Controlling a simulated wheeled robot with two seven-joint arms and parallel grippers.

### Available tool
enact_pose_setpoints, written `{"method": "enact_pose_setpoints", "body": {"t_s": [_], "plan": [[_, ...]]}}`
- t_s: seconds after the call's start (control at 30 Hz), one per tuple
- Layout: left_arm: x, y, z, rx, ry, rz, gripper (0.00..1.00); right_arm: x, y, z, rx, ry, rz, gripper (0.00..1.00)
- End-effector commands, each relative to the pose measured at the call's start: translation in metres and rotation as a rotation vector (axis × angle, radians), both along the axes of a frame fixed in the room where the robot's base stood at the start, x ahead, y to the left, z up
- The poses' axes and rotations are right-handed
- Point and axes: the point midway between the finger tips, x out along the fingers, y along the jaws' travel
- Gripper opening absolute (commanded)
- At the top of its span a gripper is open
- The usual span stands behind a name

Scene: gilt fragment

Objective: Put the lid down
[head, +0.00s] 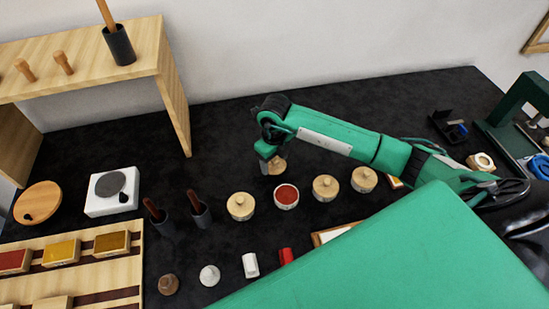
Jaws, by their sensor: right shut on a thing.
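My right gripper (266,160) is at the middle of the table, pointing down and shut on a light wooden lid (277,166). The fingers partly hide the lid. I cannot tell exactly how high above the black table it is. An uncovered jar (286,203) with red contents stands just in front of the lid in the picture. Lidded jars stand in the same row: one to the left (240,207) and two to the right (325,188) (364,180). My left gripper is not in view.
Two dark holders with brown handles (201,214) stand left of the jars. Several small pieces, including a white block (250,265), lie in front. A wooden shelf (160,62) stands back left. Dark table (345,100) is clear behind my right arm.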

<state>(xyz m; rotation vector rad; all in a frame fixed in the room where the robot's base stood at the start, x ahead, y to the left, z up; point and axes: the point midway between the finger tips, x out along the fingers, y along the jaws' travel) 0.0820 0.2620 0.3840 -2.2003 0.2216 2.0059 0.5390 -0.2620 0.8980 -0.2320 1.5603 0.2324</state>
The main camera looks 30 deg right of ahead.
Motion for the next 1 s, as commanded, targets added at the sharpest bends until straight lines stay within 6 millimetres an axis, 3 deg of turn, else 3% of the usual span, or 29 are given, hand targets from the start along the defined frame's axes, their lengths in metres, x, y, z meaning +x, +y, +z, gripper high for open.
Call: {"method": "enact_pose_setpoints", "body": {"t_s": [0.37, 0.4, 0.5, 0.83, 1.0], "plan": [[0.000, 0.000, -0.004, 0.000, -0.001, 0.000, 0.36, 0.000, 0.000, -0.007, 0.000, -0.001, 0.001, 0.42], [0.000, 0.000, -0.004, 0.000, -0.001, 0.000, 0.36, 0.000, 0.000, -0.007, 0.000, -0.001, 0.001, 0.66], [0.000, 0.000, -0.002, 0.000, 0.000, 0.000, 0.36, 0.000, 0.000, -0.006, 0.000, -0.001, 0.001, 0.85], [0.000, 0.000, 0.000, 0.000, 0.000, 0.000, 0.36, 0.000, 0.000, -0.004, 0.000, -0.001, 0.001, 0.85], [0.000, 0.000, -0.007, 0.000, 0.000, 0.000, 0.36, 0.002, 0.000, 0.012, 0.000, -0.006, 0.002, 0.85]]}}
